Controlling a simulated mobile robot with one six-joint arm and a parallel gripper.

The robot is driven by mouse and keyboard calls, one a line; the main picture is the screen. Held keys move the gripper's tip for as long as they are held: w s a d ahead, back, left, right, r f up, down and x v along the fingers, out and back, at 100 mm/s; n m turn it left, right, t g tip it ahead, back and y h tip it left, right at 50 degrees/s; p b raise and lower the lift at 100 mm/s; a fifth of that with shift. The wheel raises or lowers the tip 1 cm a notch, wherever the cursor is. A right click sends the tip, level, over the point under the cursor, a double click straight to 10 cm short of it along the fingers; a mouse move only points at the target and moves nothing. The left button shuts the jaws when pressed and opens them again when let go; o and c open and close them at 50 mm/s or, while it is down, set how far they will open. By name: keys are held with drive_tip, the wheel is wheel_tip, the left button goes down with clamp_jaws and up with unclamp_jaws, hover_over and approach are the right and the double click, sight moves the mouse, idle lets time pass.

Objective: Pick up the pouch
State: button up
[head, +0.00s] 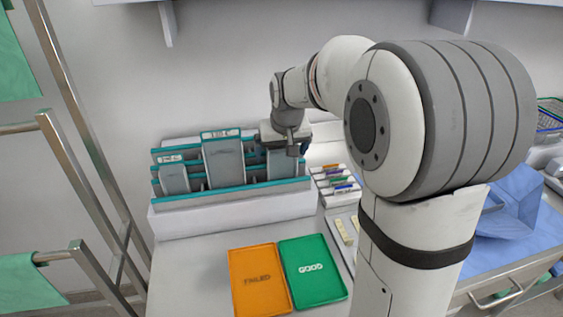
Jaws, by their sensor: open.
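Several grey pouches with teal edges stand upright in a white and teal rack (235,222). A tall labelled pouch (224,163) stands in the middle, a shorter pouch (174,179) at the left, and another pouch (282,165) at the right end. My gripper (292,150) is open over the right end of the rack, at the top of the right-hand pouch. My gripper hides part of that pouch's top. I cannot tell whether the fingers touch it or straddle it.
An orange FAILED tray (259,301) and a green GOOD tray (308,292) lie in front of the rack. A small holder (335,186) with coloured strips is right of the rack. Blue wrap (508,212) lies at the right. A metal frame (85,150) stands at the left.

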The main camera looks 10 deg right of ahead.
drive_tip(key=shift+w+f, duration=0.2)
drive_tip(key=shift+f, duration=0.4)
drive_tip(key=shift+c, duration=0.5)
drive_tip(key=c, duration=0.9)
drive_tip(key=shift+c, duration=0.2)
